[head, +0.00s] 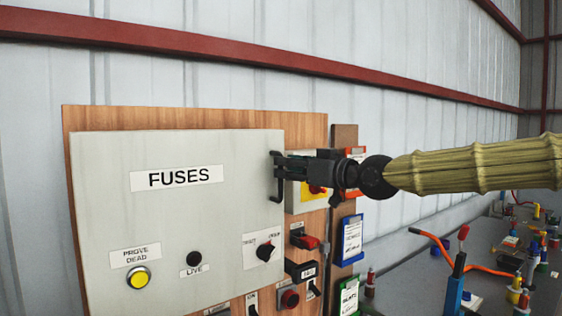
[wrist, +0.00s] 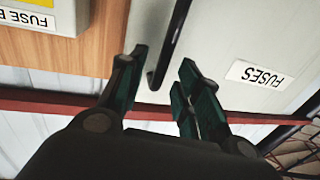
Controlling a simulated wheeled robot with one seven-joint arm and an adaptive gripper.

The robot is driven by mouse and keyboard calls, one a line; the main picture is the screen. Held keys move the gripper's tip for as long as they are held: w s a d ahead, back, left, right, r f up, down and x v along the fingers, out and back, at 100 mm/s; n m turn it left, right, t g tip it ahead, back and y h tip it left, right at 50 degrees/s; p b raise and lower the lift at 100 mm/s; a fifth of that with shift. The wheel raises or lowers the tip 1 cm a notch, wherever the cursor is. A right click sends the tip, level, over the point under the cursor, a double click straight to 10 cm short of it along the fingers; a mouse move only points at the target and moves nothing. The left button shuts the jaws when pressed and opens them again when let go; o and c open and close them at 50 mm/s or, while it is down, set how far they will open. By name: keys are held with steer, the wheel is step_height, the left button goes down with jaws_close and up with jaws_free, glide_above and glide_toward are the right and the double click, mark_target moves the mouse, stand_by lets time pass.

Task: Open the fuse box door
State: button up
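The fuse box door (head: 110,225) is a pale grey panel marked FUSES, and it looks shut. A black bar handle (head: 276,188) stands upright at its right edge. My gripper (head: 283,163) reaches in from the right and is level with the handle's upper part. In the wrist view the gripper (wrist: 163,60) is open, with one finger on each side of the handle (wrist: 174,35). The handle's hooked end shows between the fingers, with gaps visible on both sides. The door also shows in the wrist view (wrist: 225,35), upside down. Contact cannot be told.
The box sits on a wooden board (head: 200,119) on a corrugated wall. A yellow-faced switch box (head: 300,205) is right behind my gripper. Switches, including a red one (head: 303,240), and coloured tags (head: 351,240) lie below. A cluttered grey bench (head: 410,285) stands at lower right.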

mark_target(281, 195)
steer(key=shift+p+x, duration=0.4)
steer(key=shift+x, duration=1.15)
steer(key=shift+c, duration=0.2)
jaws_close()
